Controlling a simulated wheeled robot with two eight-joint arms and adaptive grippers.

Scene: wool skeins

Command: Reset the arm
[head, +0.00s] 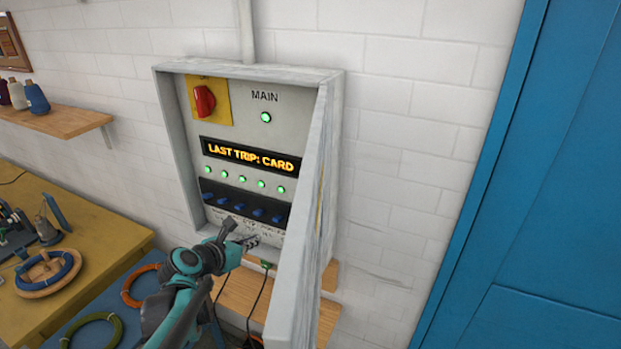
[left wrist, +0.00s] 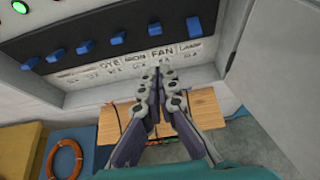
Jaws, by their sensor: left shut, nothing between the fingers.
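My left arm comes in from the bottom left of the head view. My left gripper (head: 246,233) is shut and empty, in front of the lower edge of the electrical panel (head: 222,109). In the left wrist view its two fingers (left wrist: 159,72) point at the label strip (left wrist: 115,67) below a row of blue switches (left wrist: 116,38). The fingertips are close to the label reading FAN; I cannot tell whether they touch the panel. My right gripper is not in view.
The panel's grey door (head: 302,220) stands open on the right. A red rotary switch (head: 204,101), green lamps and a display (head: 250,155) reading LAST TRIP: CARD are on the panel. A yellow table (head: 95,230) stands left, a wooden shelf (head: 235,297) below, and a blue door (head: 540,200) right.

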